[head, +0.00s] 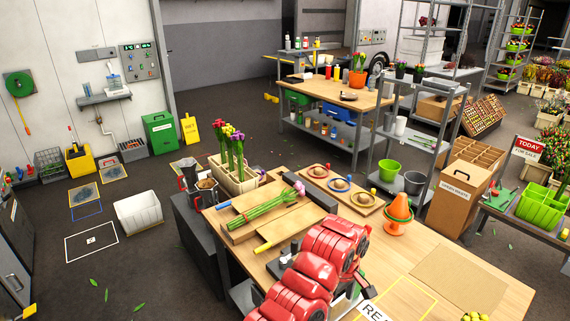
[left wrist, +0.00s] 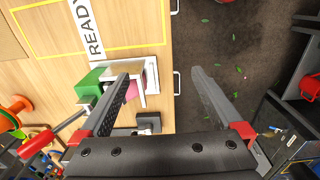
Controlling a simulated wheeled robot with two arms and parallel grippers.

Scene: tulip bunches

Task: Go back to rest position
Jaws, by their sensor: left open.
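My red left arm (head: 315,265) rises from the bottom of the head view over the near part of the wooden workbench (head: 400,255). In the left wrist view my left gripper (left wrist: 160,72) has its two fingers wide apart with nothing held between them. Its fingers are over the bench edge, one above a small white stand with green and pink parts (left wrist: 130,88), the other above the floor. A tulip bunch (head: 265,207) lies on a wooden board, away from the gripper. More tulips (head: 231,150) stand in a wooden crate (head: 233,182). My right gripper is out of view.
An orange cone (head: 399,208) and a tray with ringed bowls (head: 341,192) stand on the bench. A READY label (left wrist: 87,30) lies beside a yellow outline. A white bin (head: 138,212) stands on the floor. Shelves (head: 425,120) rise behind the bench. Floor at left is mostly clear.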

